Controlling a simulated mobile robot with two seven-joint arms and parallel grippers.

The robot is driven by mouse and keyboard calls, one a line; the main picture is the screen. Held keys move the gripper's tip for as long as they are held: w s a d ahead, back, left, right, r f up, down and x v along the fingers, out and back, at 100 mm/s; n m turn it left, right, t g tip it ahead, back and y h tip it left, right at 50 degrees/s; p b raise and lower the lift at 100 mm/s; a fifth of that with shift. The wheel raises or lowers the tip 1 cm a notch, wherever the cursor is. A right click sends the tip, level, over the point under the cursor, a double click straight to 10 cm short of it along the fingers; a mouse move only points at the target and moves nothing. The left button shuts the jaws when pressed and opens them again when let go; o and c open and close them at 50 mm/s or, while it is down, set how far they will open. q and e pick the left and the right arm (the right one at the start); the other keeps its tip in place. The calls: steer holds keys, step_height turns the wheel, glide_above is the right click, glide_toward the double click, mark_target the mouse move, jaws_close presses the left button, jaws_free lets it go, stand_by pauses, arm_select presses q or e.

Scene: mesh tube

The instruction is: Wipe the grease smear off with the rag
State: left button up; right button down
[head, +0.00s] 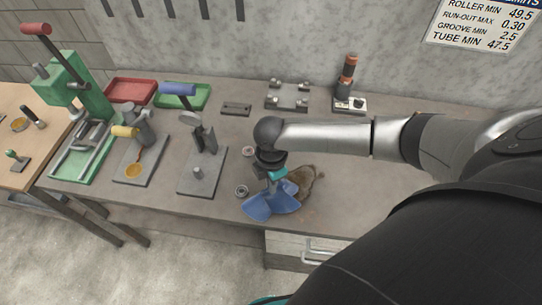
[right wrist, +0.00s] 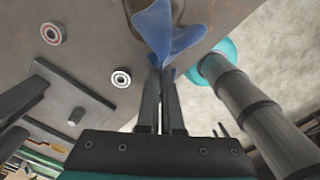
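The blue rag (head: 271,204) hangs from my right gripper (head: 270,176) over the front part of the workbench. In the right wrist view my two fingers (right wrist: 159,85) are closed together on the rag (right wrist: 165,30), which spreads out beyond their tips. The brown grease smear (head: 309,184) is on the bench top just right of the rag and gripper. Part of the smear is hidden behind them. Whether the rag touches the bench is hard to tell. My left gripper does not show.
Two small bearings (head: 242,191) (head: 248,151) lie left of the rag. A grey fixture plate (head: 203,172) with a blue-handled tool stands farther left. A drawer (head: 290,250) is below the front edge. A stacked post fixture (head: 349,90) stands at the back.

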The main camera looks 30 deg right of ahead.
steer(key=b, duration=0.5)
glide_above(271, 204)
step_height(271, 204, down, 7)
steer(key=shift+f, duration=0.2)
steer(key=shift+p, duration=0.3)
jaws_free()
steer(key=shift+s+f+b, duration=0.1)
steer(key=shift+f+b, duration=0.6)
steer(key=shift+f, duration=0.3)
jaws_close()
stand_by(1.1)
